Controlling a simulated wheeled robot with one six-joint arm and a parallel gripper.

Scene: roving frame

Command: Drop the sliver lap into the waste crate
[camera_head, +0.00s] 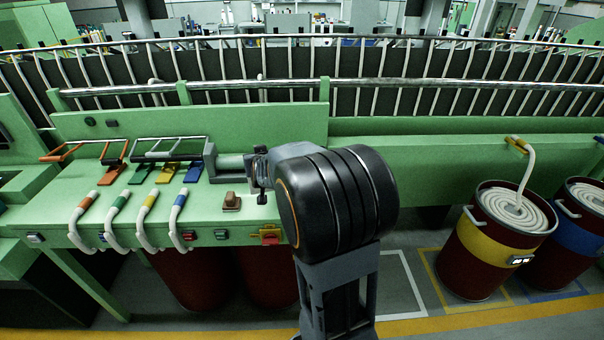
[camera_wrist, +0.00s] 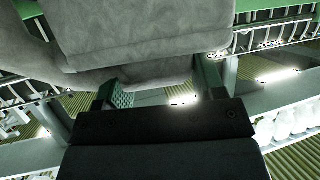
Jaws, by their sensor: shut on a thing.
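In the wrist view my gripper (camera_wrist: 158,85) is shut on a soft grey, felt-like thing, which I take to be the sliver lap (camera_wrist: 140,35). The lap fills the upper middle of that view, between and beyond the two fingers, and hides part of them. Its full outline runs out of the frame. In the head view my dark arm stands in the middle and its wrist end reaches left over the green bench. I cannot make out the lap there. I see no waste crate that I can name in either view.
The green machine bench (camera_head: 290,213) carries coloured levers and curved handles on the left and a brown block (camera_head: 231,201). A yellow-banded can (camera_head: 485,255) and a blue-banded can (camera_head: 578,236), both with coiled sliver, stand right. Railings run behind. Open floor shows between arm and cans.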

